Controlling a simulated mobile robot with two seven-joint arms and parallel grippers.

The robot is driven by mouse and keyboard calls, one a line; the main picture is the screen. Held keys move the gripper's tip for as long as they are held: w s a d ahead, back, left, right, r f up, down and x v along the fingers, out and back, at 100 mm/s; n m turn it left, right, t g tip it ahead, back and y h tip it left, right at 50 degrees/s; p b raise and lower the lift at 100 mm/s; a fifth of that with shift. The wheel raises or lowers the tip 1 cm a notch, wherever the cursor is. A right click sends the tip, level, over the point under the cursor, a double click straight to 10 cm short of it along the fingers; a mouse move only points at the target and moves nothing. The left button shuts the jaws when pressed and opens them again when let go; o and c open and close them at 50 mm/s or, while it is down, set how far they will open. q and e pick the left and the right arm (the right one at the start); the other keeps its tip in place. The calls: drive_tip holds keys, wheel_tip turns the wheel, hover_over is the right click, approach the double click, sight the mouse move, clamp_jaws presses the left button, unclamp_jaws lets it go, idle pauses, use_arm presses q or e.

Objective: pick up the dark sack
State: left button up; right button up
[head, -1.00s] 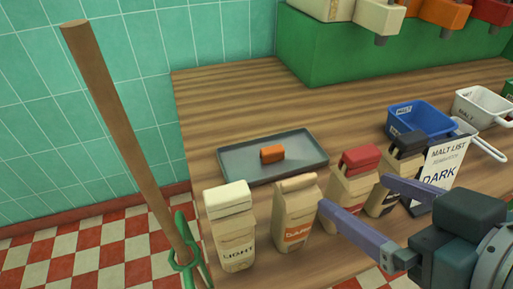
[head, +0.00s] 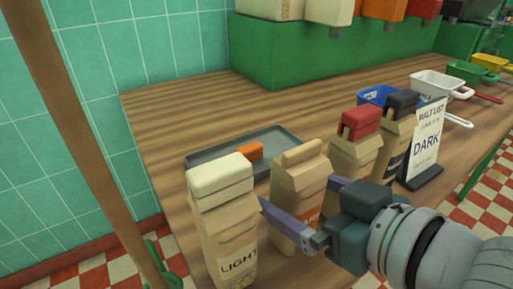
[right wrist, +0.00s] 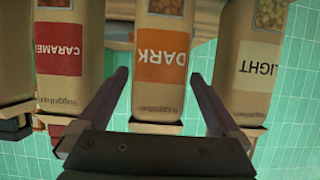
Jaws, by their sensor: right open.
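The dark sack (head: 301,187) is a tan paper bag with a tan folded top and an orange label. It stands upright on the wooden counter between the light sack and the red-topped sack. In the right wrist view the dark sack (right wrist: 160,98) shows its "DARK" label, with one finger on each side and a gap at both sides. My right gripper (head: 297,190) is open and empty, at the front of the dark sack. One finger crosses its lower left front in the head view. How deep the fingertips reach is hard to tell. My left gripper is not in view.
The light sack (head: 224,222) stands close on the left. The red-topped caramel sack (head: 354,157) and a black-topped sack (head: 398,130) stand on the right, then the malt list sign (head: 426,140). Behind lies a grey tray (head: 200,158) with an orange block (head: 249,151).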

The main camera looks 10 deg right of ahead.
drive_tip(key=x, duration=0.4)
drive_tip(key=shift+d+b, duration=0.1)
drive_tip(key=shift+b, duration=0.3)
drive_tip(key=shift+r, duration=0.1)
clamp_jaws()
